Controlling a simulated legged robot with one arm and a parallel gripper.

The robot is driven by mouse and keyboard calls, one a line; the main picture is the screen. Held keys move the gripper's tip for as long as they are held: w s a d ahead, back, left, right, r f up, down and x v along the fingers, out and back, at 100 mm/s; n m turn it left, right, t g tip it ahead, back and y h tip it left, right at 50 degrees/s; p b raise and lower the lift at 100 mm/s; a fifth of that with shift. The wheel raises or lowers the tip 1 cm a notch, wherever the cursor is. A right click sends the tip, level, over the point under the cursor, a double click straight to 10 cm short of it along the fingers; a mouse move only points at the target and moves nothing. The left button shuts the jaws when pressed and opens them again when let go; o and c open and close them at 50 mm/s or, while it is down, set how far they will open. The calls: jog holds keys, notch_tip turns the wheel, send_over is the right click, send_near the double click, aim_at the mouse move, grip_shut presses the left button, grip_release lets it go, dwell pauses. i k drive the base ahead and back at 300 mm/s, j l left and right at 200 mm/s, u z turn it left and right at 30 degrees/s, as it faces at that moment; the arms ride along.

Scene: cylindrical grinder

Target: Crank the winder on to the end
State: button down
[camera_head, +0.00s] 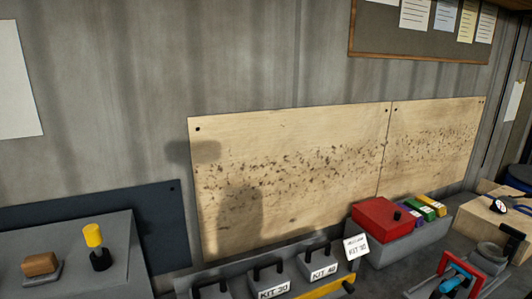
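No part is clearly recognisable as the winder or its crank. A machine part with a red frame and a blue cylinder (459,272) sits at the lower right, cut off by the bottom edge. A dark grey round piece (490,255) stands beside it. My gripper is not in view.
Kit blocks with black handles (318,268) stand at bottom centre, by a yellow bar (325,289) and a white card (356,247). A yellow-and-black handle (97,246) and brown block (40,264) sit at left. Plywood panels (290,170) cover the wall behind.

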aim_at(492, 251)
jog(key=z, duration=1.65)
jog(key=i+l+z, duration=0.15)
jog(key=i+z, duration=0.2)
jog(key=i, duration=0.15)
jog(key=i+l, duration=0.1)
jog(key=i, duration=0.5)
jog(key=i+l+u, duration=0.1)
jog(key=i, duration=0.45)
jog(key=i+l, duration=0.15)
jog(key=i, duration=0.4)
jog(key=i+l+u, duration=0.1)
jog(key=i+u, duration=0.2)
